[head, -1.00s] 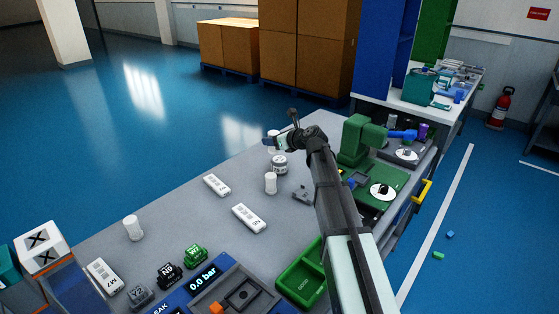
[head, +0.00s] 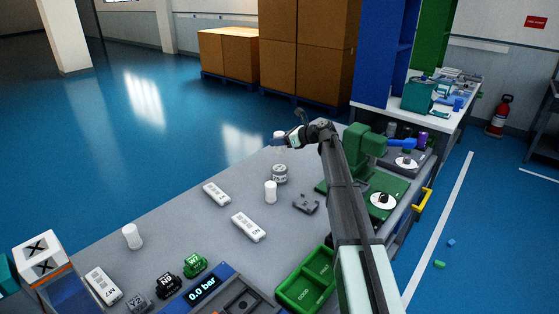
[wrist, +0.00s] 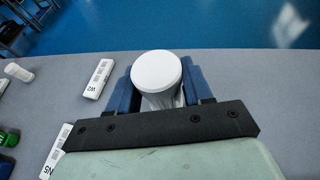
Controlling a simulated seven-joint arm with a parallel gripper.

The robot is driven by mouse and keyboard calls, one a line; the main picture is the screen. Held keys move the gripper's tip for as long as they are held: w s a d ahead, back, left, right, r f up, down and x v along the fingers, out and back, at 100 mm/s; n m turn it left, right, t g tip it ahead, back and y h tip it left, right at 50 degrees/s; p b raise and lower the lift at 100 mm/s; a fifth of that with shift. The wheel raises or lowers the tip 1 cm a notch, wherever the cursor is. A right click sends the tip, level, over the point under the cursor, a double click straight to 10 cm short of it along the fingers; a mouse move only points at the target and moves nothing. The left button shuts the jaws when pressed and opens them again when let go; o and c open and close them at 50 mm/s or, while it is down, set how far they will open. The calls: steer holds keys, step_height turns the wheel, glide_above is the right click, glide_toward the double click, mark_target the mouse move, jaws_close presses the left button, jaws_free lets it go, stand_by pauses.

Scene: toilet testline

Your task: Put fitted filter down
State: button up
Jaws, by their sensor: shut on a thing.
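The held filter has a round white cap (wrist: 157,70) and a greyer body below it, seen between my blue fingers in the wrist view. My gripper (wrist: 162,88) is shut on it. In the head view my gripper (head: 286,142) is at the far edge of the grey table (head: 180,245), and the white cap (head: 279,136) shows beside the fingers. A grey-white canister (head: 280,174) with a dark label stands on the table just below it in the picture. I cannot tell whether the filter touches anything; its lower end is hidden in the wrist view.
A white cylinder (head: 270,191) stands nearby and another (head: 132,236) at the left. White labelled blocks (head: 248,227) lie between. A dark bracket (head: 306,203) and green tray (head: 304,283) are to the right. Grey tabletop is clear around the blocks.

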steer(key=shift+f, duration=3.8)
steer(key=shift+f, duration=0.1)
steer(key=o, duration=1.1)
steer(key=v, duration=1.2)
